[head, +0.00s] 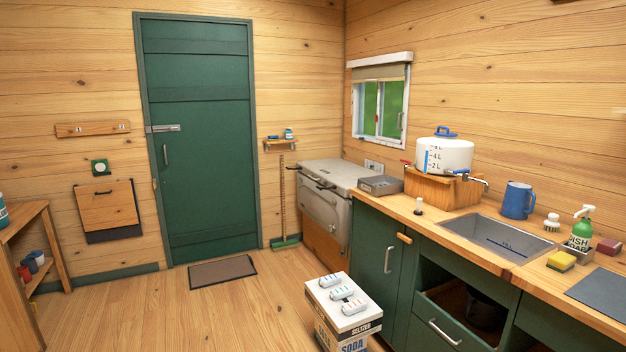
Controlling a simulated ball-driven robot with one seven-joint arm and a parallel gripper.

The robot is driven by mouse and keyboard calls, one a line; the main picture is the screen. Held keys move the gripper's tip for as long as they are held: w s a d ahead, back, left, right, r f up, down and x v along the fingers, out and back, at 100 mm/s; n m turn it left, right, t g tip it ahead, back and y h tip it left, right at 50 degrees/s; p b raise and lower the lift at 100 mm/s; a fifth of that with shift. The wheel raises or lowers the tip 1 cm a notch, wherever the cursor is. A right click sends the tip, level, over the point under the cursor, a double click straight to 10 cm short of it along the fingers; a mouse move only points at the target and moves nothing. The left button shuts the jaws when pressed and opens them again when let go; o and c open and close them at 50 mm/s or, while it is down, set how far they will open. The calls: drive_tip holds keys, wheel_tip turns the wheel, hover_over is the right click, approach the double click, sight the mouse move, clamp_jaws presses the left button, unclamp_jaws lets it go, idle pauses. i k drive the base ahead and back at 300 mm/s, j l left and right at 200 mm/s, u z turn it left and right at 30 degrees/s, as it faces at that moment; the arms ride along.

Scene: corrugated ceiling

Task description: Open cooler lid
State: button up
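A grey chest-like box, which looks like the cooler (320,207), stands in the far right corner at the end of the counter, on a wooden base. Its flat grey lid (338,173) appears shut. A dark handle or latch shows along the front edge under the lid. My gripper is not in view, so nothing shows of its state or distance from the cooler.
A drawer (450,325) hangs open in the counter. The floor (240,310) at left is clear.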

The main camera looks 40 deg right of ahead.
sight(343, 174)
drive_tip(key=i+l+z, duration=0.15)
drive_tip(key=i, duration=0.65)
drive_tip(key=i+z, duration=0.15)
drive_tip(key=i, duration=0.65)
drive_tip(key=i+j+z, duration=0.1)
drive_tip(key=i, duration=0.7)
drive_tip(key=i+j+z, duration=0.15)
drive_tip(key=i, duration=0.65)
drive_tip(key=i+j+z, duration=0.25)
drive_tip(key=i+z, duration=0.25)
drive_tip(key=i+j+z, duration=0.95)
drive_tip(key=k, duration=0.05)
